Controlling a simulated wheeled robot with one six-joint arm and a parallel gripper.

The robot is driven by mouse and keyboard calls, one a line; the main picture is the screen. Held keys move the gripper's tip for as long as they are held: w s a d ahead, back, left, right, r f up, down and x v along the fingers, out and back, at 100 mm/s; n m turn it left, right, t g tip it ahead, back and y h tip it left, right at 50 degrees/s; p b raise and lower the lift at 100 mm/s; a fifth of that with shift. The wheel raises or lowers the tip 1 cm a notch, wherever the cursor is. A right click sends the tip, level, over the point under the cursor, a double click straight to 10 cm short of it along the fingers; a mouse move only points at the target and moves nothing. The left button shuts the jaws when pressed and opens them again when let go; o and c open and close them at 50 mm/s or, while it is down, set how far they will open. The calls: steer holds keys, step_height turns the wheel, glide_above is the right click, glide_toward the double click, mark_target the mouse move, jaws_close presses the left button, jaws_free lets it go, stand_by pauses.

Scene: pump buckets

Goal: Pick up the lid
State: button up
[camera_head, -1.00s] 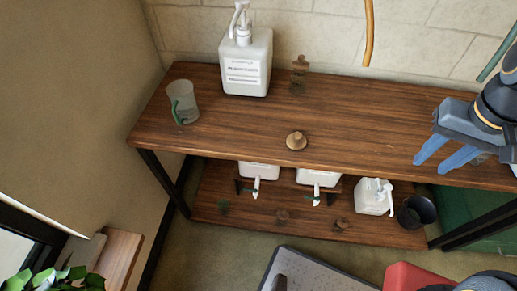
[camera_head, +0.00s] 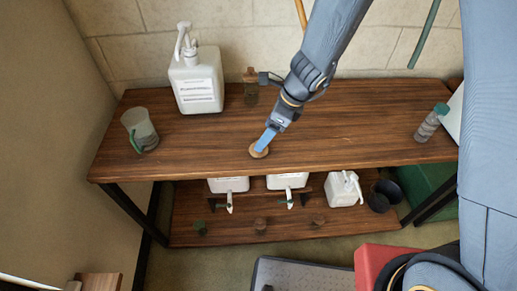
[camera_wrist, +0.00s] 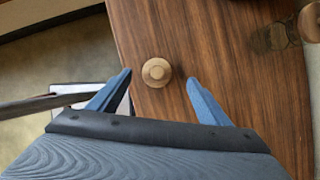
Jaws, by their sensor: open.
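The lid (camera_head: 259,151) is a small round wooden disc with a knob, lying near the front edge of the wooden table's top. It also shows in the wrist view (camera_wrist: 156,72), between and just beyond my blue fingertips. My gripper (camera_head: 266,142) is over the lid in the head view and partly hides it. In the wrist view my gripper (camera_wrist: 158,78) has its fingers spread wide, one on each side of the lid. I see no contact between the fingers and the lid.
A large white pump bottle (camera_head: 196,80), a brown bottle (camera_head: 250,88) and a clear cup (camera_head: 140,130) stand on the table (camera_head: 340,125). A small bottle (camera_head: 431,122) stands at the right. White pump containers (camera_head: 343,189) and a dark bucket (camera_head: 381,196) are on the lower shelf. The tabletop right of the lid is clear.

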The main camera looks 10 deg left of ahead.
mark_target(264, 152)
steer(key=x, duration=0.6)
steer(key=shift+s+a+f, duration=0.1)
steer(key=shift+s+f, duration=0.15)
steer(key=shift+f, duration=0.1)
steer(key=c, duration=1.1)
